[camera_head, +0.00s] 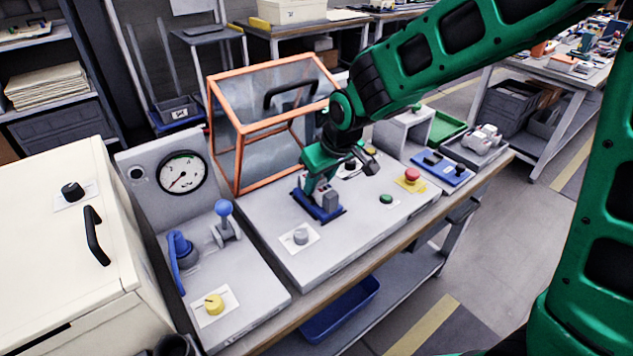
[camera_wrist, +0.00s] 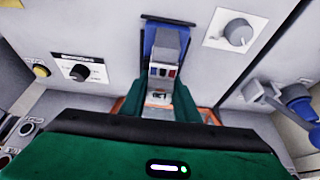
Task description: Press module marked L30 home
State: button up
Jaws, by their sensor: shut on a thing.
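A grey module (camera_head: 328,198) stands at a blue holder (camera_head: 306,207) on the grey bench panel. In the wrist view the module (camera_wrist: 165,68) shows small dark, red and blue marks on its face. No L30 lettering is readable. The blue holder (camera_wrist: 150,42) shows behind and beside the module, with a dark bar at its end. My gripper (camera_head: 324,183) points down over the holder and is shut on the module's upper part. I cannot tell how deep the module sits in the holder.
An orange-framed clear guard (camera_head: 240,150) stands close behind my gripper. A grey knob (camera_head: 300,237) lies in front, with a green button (camera_head: 386,199) and red emergency button (camera_head: 411,175) to the right. A gauge (camera_head: 182,173) and blue-ball lever (camera_head: 224,210) stand left.

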jog(key=shift+s+f, duration=0.65)
jog(key=shift+f, duration=0.1)
dwell(0.7)
dwell(0.5)
jog(key=o, duration=1.2)
jog(key=shift+c, duration=0.2)
jog(key=shift+o, duration=0.5)
jog(key=shift+w+r, duration=0.1)
jog(key=shift+r, duration=0.3)
jog(key=shift+w+r, duration=0.25)
jog(key=shift+r, duration=0.05)
jog(key=shift+w+d+r, duration=0.35)
jog(key=shift+r, duration=0.1)
jog(key=v, duration=0.9)
jog(key=shift+s+a+r, duration=0.2)
jog(key=shift+s+r, duration=0.1)
jog(key=shift+s, duration=0.1)
